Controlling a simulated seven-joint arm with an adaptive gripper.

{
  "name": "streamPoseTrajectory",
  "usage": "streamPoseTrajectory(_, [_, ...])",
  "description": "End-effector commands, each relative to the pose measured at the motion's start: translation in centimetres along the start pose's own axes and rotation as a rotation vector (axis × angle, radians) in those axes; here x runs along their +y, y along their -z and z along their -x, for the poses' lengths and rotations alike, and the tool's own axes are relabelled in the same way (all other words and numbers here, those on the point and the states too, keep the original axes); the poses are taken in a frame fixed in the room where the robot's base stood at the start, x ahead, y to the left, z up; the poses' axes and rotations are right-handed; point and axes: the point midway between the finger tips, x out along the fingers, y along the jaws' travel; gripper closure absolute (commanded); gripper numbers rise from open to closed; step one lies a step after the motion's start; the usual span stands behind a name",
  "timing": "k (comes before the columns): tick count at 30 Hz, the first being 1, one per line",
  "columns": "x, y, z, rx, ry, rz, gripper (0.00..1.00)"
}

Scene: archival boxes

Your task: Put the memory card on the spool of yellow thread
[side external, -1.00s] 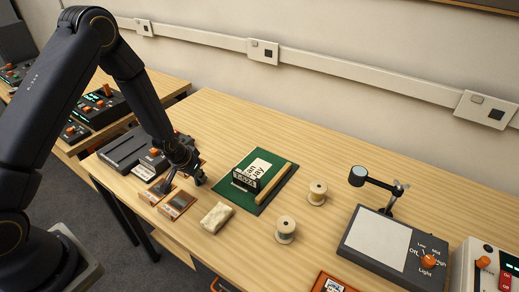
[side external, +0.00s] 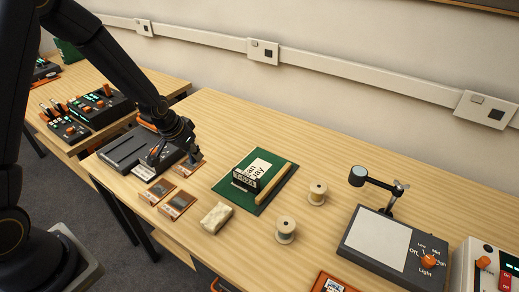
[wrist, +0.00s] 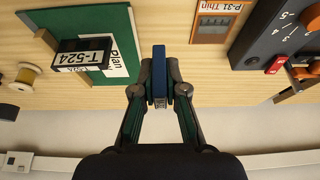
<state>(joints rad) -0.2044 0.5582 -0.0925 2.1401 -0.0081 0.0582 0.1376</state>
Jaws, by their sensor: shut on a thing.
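My gripper (wrist: 159,92) is shut on a small blue card, the memory card (wrist: 159,72), held on edge between the fingertips in the wrist view. In the side external view my gripper (side external: 174,153) is at the black device on the left of the table, and the card cannot be made out there. The spool of yellow thread (side external: 317,193) stands upright right of the green mat, well away from my gripper. It also shows at the left of the wrist view (wrist: 27,77).
The green mat (side external: 226,192) bears a black labelled box (side external: 247,177), a white label and a wooden stick.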

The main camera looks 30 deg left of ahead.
Motion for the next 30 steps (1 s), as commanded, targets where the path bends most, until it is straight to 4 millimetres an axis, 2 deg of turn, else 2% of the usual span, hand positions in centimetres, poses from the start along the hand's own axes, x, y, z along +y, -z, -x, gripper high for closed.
streamPoseTrajectory(5, [4.8,2.4,1.0,0.007,-0.074,-0.177,1.0])
streamPoseTrajectory(8, [8.8,3.7,1.9,0.007,-0.123,-0.296,1.0])
streamPoseTrajectory(12, [15.9,5.3,4.0,0.009,-0.201,-0.484,1.0])
streamPoseTrajectory(15, [20.6,5.6,5.7,0.007,-0.246,-0.593,1.0])
streamPoseTrajectory(18, [24.1,5.7,7.0,0.005,-0.275,-0.662,1.0])
streamPoseTrajectory(21, [26.5,5.4,7.8,0.003,-0.292,-0.704,1.0])
streamPoseTrajectory(25, [28.0,5.2,7.9,0.002,-0.303,-0.73,1.0])
streamPoseTrajectory(30, [29.5,7.2,5.3,0.0,-0.306,-0.733,1.0])
